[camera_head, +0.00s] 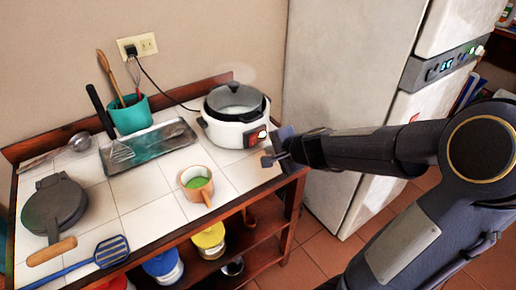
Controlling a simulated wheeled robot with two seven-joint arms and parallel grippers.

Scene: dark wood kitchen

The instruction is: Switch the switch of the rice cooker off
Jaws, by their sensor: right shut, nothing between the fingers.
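The rice cooker (232,122) is white with a glass lid and stands at the back right of the tiled counter. Its switch (256,136) is a red rocker in a dark panel on the front right, with a lit spot beside it. My right gripper (268,161) comes in from the right, shut and empty, just below and to the right of the switch. It looks apart from the switch, though the exact gap is hard to tell. My left gripper is not in view.
A metal tray (148,146), a teal utensil pot (129,113), a waffle iron (57,207) and a blue spatula (110,252) lie left. A white fridge (345,85) stands behind my right arm.

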